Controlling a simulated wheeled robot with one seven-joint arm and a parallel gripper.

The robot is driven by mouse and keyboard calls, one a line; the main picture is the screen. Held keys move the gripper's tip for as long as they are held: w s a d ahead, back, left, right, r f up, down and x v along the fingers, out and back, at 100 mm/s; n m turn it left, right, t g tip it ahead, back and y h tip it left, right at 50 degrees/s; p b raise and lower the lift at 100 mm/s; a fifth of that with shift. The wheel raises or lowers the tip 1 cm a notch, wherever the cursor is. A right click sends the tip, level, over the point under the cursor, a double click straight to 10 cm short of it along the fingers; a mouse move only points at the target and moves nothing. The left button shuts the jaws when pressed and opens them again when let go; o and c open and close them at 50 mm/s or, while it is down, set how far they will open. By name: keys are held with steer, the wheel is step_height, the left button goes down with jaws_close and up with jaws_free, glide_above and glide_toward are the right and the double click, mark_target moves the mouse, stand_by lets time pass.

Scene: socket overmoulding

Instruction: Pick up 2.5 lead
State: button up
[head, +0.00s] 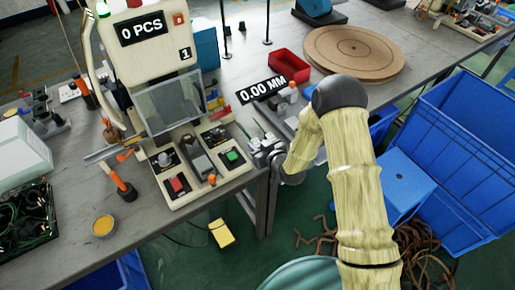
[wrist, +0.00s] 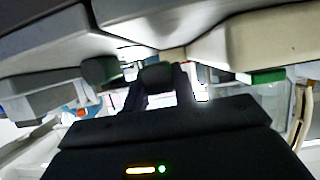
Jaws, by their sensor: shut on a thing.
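My gripper (head: 264,152) is at the table's front edge, just right of the moulding machine's base. In the wrist view its dark fingers (wrist: 158,88) are closed about a small dark piece (wrist: 157,75). I cannot tell from its look whether this piece is the 2.5 lead. In the head view the held piece is hidden by the gripper and wrist. Thin pale and dark pieces (head: 262,130) stand just behind the gripper, too small to name.
The machine (head: 155,60) reads 0 PCS and has red and green buttons. Blue crates (head: 455,130) are at the right. A yellow object (head: 222,234) is on the floor.

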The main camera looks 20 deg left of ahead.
step_height(320, 180, up, 8)
stand_by(0.9)
